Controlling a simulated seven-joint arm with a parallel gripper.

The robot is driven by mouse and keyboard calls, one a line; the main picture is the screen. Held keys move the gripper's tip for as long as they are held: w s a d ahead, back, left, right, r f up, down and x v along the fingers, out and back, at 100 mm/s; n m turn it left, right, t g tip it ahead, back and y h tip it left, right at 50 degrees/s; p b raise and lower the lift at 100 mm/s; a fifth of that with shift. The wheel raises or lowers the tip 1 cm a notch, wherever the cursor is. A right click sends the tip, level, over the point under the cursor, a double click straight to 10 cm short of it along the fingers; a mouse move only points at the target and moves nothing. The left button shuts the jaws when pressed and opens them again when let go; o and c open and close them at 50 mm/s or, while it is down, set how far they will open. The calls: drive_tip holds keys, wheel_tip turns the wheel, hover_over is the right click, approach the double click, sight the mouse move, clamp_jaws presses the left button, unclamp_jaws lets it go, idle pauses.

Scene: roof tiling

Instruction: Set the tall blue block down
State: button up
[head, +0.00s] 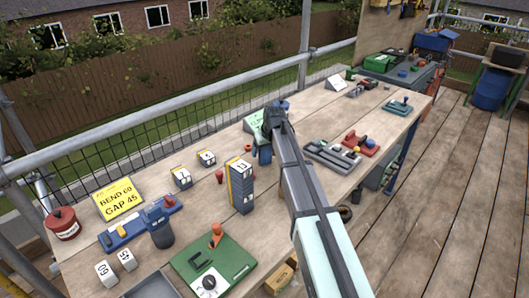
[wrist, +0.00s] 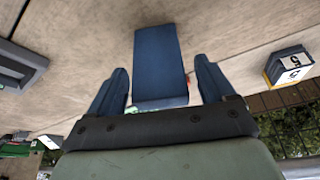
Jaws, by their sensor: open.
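The tall blue block (wrist: 158,58) shows in the wrist view as a plain dark blue piece with a paler narrow end towards me. It lies between and beyond my gripper's two spread blue fingers, with a gap on each side. My gripper (wrist: 160,88) is open, and neither finger visibly touches the block. In the head view my gripper (head: 271,128) is low over the middle of the workbench (head: 300,130). My arm hides most of the area there, so I cannot tell the block from the blue fingers or whether it stands upright.
A tall grey stack (head: 241,186) stands left of my arm, near small numbered blocks (head: 181,177). A yellow sign (head: 118,199), blue tool tray (head: 140,225) and green board (head: 215,265) lie further left. Grey (head: 332,156) and red (head: 361,144) trays lie right.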

drive_tip(key=v, duration=1)
drive_tip(key=shift+r, duration=0.25)
drive_tip(key=shift+d, duration=0.1)
